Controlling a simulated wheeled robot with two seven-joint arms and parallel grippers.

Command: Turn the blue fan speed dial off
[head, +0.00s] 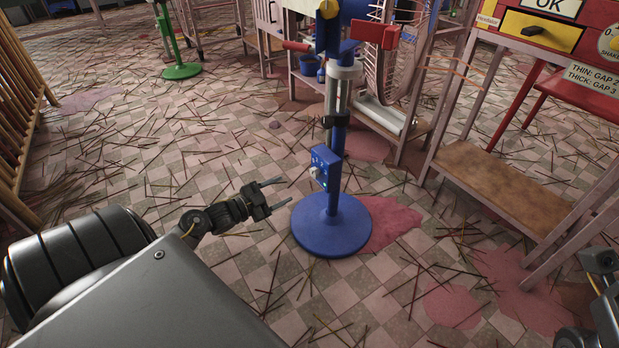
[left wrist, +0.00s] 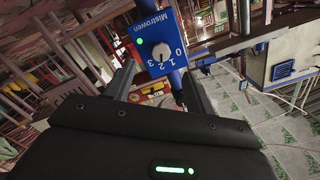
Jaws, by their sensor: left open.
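The blue fan (head: 331,222) stands upright on a round base, with a blue control box (head: 325,158) on its pole. The white speed dial (head: 314,173) is on the box's left face. Part of my right arm shows at the lower right edge.
A green stand (head: 182,71) is far back left. A wooden shelf (head: 500,185) and a red table (head: 560,80) stand to the right. Slatted wood (head: 22,120) is at the left. The tiled floor, with scattered sticks and pink stains, is open around the fan base.

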